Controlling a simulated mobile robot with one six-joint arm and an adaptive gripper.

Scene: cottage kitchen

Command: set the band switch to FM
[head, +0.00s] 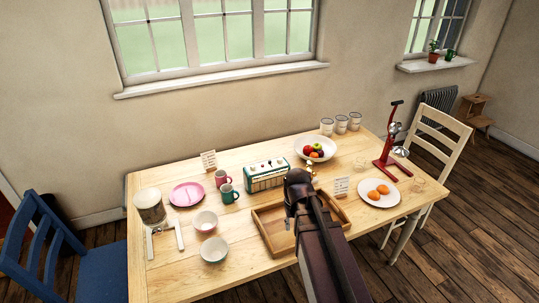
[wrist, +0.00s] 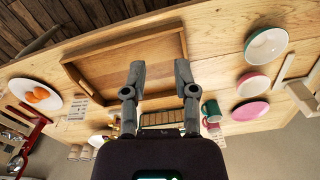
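The radio (head: 265,175), teal with a cream top and small knobs, stands on the table behind the tray in the head view. The band switch and its lettering are too small to make out. In the wrist view the radio's slatted face (wrist: 162,118) shows between the bases of my fingers, partly hidden by my gripper's body. My gripper (wrist: 160,75) is open and empty, its two fingers apart over the tray's picture area. In the head view my gripper (head: 298,182) is just right of the radio, seen from behind, its fingers hidden.
A wooden tray (head: 262,223) lies in front of the radio. Pink and green mugs (head: 229,194) stand close on its left, a fruit bowl (head: 300,146) behind right. A card (head: 341,187), plate of oranges (head: 365,200) and red stand (head: 383,165) are to the right.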

